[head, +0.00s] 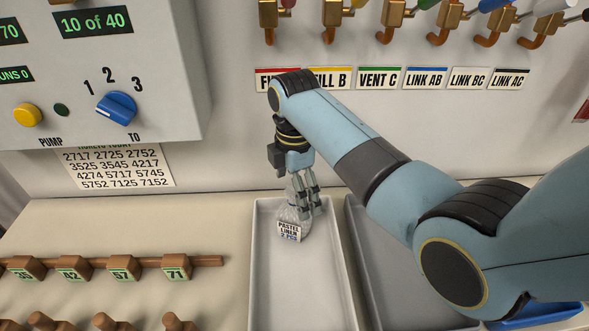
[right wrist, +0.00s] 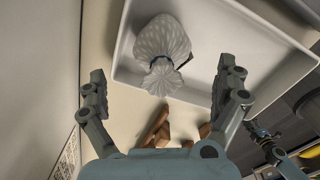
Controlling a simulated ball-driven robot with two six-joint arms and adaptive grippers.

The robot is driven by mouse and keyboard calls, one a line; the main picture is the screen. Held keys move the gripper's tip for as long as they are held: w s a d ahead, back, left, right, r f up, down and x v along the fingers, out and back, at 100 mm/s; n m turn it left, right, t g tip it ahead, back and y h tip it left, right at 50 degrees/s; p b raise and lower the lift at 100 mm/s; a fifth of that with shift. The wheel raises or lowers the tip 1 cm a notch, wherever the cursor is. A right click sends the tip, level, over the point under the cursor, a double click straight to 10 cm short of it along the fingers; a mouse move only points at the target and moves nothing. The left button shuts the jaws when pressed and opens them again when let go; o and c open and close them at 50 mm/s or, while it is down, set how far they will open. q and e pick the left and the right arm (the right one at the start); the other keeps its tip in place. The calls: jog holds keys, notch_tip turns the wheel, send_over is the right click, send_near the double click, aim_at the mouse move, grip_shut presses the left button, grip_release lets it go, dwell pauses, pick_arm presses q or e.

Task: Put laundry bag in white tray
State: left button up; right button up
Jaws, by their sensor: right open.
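The laundry bag (head: 293,222), pale and patterned with a "PASTEL LINEN 2 PCS" label, sits at the back end of the white tray (head: 300,295). In the right wrist view the bag (right wrist: 162,42) shows its gathered neck towards me, within the tray (right wrist: 250,38) near a corner. My right gripper (head: 308,200) is just above the bag, pointing down. In the right wrist view its fingers (right wrist: 166,92) are spread wide, with a clear gap to the bag on both sides. My left gripper is in neither view.
A grey tray (head: 390,275) stands right beside the white one, partly behind my right arm. A blue tray (head: 545,315) shows at the lower right. Numbered wooden pegs (head: 122,268) line the left of the table.

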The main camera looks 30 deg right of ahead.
notch_tip(320, 180, up, 6)
jog(key=shift+r, duration=0.25)
dwell(0.5)
